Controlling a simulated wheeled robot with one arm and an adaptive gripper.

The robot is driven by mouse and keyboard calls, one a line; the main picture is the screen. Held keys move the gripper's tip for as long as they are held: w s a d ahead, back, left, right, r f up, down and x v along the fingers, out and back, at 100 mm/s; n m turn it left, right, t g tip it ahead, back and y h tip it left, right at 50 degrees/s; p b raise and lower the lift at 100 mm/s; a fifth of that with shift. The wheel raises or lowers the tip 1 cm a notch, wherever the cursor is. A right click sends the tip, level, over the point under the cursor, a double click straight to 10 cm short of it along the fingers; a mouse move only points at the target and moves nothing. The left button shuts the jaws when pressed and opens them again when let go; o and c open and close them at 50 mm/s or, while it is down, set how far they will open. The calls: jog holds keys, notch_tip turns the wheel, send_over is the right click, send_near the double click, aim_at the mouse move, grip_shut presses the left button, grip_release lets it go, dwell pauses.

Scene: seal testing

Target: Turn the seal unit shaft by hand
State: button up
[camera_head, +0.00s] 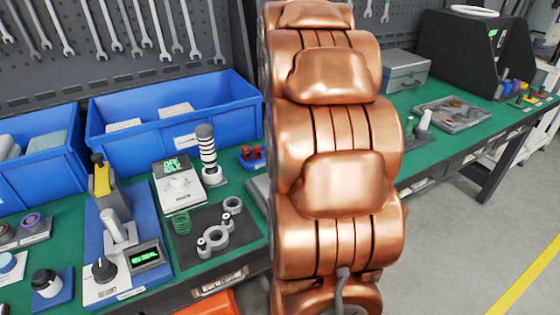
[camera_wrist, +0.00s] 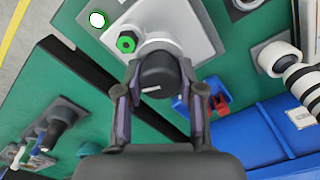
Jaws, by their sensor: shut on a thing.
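In the wrist view, a black knob (camera_wrist: 156,72) with a white index mark stands at the end of a pale round collar on a light grey unit (camera_wrist: 190,22). It appears to be the hand end of the seal unit shaft. My gripper (camera_wrist: 158,92) has one finger on each side of the knob and is shut on it. The part of the knob towards my palm is partly hidden by the gripper. In the head view, my copper-coloured arm hides the gripper and knob; only a sliver of grey surface (camera_head: 259,188) shows beside it.
A green hex fitting (camera_wrist: 127,42) sits close to the knob. A blue holder with red parts (camera_wrist: 218,104), a striped black-and-white column (camera_head: 207,154) and a large blue bin (camera_head: 190,128) stand nearby. A grey parts tray (camera_head: 455,119) lies on the green bench, right of my arm.

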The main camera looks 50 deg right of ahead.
jog(key=shift+m, duration=0.4)
dwell(0.4)
jog(key=o, duration=1.1)
jog(key=shift+o, duration=0.2)
jog(key=shift+r, duration=0.1)
notch_tip(320, 180, up, 12)
dwell(0.5)
